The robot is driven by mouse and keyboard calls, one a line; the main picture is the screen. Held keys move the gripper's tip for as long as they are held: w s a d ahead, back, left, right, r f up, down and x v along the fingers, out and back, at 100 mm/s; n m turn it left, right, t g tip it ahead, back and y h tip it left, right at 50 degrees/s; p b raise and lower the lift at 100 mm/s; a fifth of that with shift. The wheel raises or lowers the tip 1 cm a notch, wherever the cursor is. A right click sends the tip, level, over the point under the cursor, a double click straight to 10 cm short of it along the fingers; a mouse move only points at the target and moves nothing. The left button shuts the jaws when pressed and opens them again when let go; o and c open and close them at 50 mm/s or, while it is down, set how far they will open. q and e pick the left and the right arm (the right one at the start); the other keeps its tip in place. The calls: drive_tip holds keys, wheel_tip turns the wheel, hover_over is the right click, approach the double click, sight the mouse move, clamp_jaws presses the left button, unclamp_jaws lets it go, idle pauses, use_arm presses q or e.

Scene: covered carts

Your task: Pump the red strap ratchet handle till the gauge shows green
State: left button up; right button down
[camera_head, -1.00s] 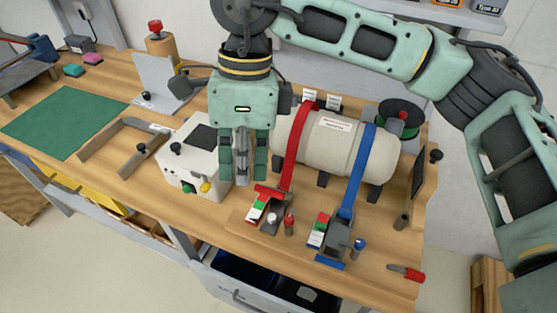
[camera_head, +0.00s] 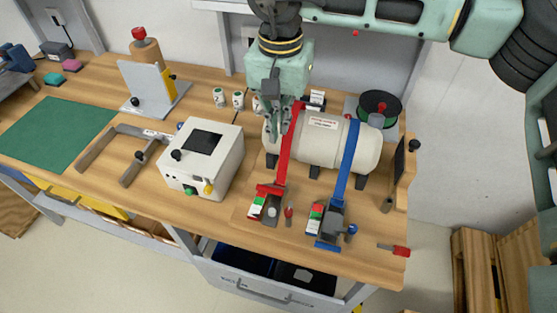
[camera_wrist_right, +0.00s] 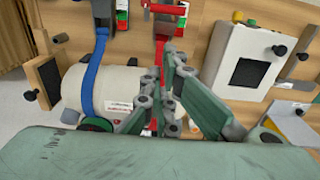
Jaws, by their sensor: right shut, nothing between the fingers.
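The red strap (camera_head: 285,150) runs over the left part of a cream tank (camera_head: 320,142). It ends at a small ratchet (camera_head: 270,211) with a red-tipped handle (camera_head: 288,209) at the bench's front. A small gauge block (camera_head: 257,206) with red, white and green patches stands beside it; its reading is too small to tell. My right gripper (camera_head: 276,130) is shut and empty, above the tank's left end near the red strap, apart from the ratchet. In the right wrist view, its fingers (camera_wrist_right: 165,82) partly cover the red strap. My left gripper is out of view.
A blue strap (camera_head: 347,160) with its own ratchet (camera_head: 331,225) and gauge is right of the red one. A white box (camera_head: 222,165) with knobs stands to the left. A red-handled tool (camera_head: 395,249) lies at front right. The green mat (camera_head: 48,130) is clear.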

sight(275, 189)
drive_tip(key=f+p, duration=0.1)
drive_tip(key=f, duration=0.2)
drive_tip(key=s+f+p, duration=0.1)
drive_tip(key=f+p, duration=0.1)
drive_tip(key=f, duration=0.1)
drive_tip(key=f+p, duration=0.2)
drive_tip(key=f, duration=0.1)
drive_tip(key=shift+s+a+f, duration=0.3)
drive_tip(key=shift+s+f, duration=0.1)
drive_tip(key=shift+s+a+f, duration=0.1)
drive_tip(key=shift+s+f, duration=0.2)
drive_tip(key=shift+f, duration=0.1)
drive_tip(key=shift+w+f, duration=0.1)
